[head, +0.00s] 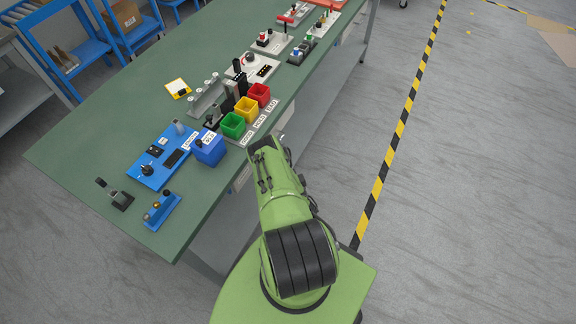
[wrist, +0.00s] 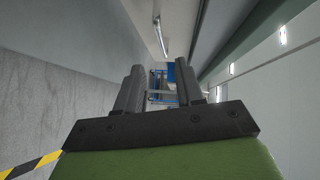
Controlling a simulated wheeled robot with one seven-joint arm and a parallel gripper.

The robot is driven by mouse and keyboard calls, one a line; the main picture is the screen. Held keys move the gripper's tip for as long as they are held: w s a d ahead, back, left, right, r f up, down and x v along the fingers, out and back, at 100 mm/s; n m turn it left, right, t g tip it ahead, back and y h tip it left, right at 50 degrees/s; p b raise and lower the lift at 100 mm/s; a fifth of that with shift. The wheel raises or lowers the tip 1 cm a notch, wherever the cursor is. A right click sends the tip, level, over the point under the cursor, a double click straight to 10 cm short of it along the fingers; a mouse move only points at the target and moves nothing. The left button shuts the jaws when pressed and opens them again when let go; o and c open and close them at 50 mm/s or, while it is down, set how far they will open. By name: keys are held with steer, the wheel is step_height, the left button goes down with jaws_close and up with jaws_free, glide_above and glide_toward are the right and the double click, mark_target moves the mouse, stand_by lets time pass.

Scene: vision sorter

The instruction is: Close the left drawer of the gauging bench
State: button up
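The gauging bench (head: 95,143) has a green top and runs diagonally across the left of the head view. A pale drawer front (head: 242,178) shows in part under its near edge, just left of my arm. I cannot tell how far it stands out, as my arm and the bench top hide much of it. My gripper (head: 262,145) is at the bench's front edge, seen from above behind my green arm. In the wrist view my gripper (wrist: 159,68) has its two dark fingers apart, with nothing between them.
Green, yellow and red bins (head: 246,108) and a blue bin (head: 209,149) stand near the bench's front edge. Blue shelving (head: 75,45) is behind the bench. Open grey floor (head: 480,190) lies to the right, crossed by a yellow-black stripe (head: 390,150).

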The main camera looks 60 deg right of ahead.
steer(key=p+v, duration=0.3)
steer(key=shift+s+a+r, duration=0.2)
stand_by(0.6)
